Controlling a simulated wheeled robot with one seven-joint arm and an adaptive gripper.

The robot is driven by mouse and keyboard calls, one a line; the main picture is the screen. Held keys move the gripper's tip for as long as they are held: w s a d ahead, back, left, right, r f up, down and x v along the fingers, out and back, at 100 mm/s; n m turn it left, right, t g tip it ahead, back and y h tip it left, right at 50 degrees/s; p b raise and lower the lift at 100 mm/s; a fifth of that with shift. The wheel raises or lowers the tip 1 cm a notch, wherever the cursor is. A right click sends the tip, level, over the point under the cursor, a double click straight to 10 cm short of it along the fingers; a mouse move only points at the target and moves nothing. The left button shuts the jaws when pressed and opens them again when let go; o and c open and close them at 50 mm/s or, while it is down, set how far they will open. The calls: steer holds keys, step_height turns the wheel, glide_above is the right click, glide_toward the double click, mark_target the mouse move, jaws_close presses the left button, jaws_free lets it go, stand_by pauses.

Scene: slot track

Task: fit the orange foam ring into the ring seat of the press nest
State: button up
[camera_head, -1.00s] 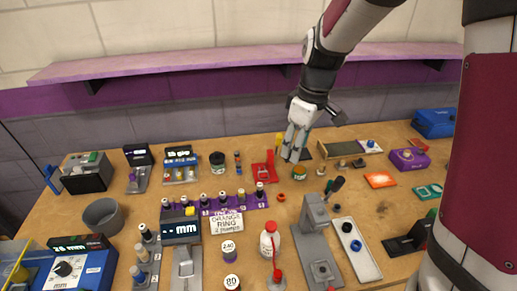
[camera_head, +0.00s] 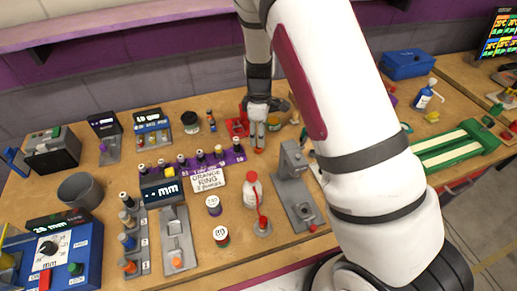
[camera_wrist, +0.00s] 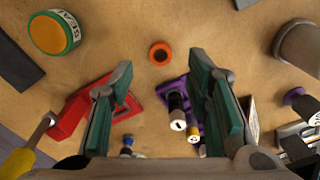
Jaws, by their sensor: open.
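The orange foam ring (camera_wrist: 160,53) lies flat on the wooden bench. In the wrist view it is just past my fingertips and roughly between them; in the head view the ring (camera_head: 258,150) shows at the lower end of my gripper (camera_head: 257,132). My gripper (camera_wrist: 163,78) is open, with nothing between its green-padded fingers. The grey press (camera_head: 291,165) stands right of the ring in the head view, with its base (camera_head: 297,197) reaching toward the front edge. I cannot make out the ring seat clearly.
A purple rack (camera_head: 237,153) with several black-capped pieces and an "ORANGE RING" sign (camera_head: 208,179) stand left of the ring. A white bottle with a red top (camera_head: 251,192) is in front. A red holder (camera_wrist: 75,110) and a round tin (camera_wrist: 54,33) lie close by.

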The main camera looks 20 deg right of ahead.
steer(key=shift+f+p, duration=0.55)
steer(key=shift+f, duration=2.35)
steer(key=c, duration=0.8)
steer(key=shift+r, duration=0.1)
steer(key=shift+c, duration=0.2)
step_height(320, 180, up, 10)
steer(key=m+b, duration=0.1)
steer(key=m, duration=1.1)
steer(key=shift+s+a, duration=0.15)
steer(key=shift+s, duration=0.05)
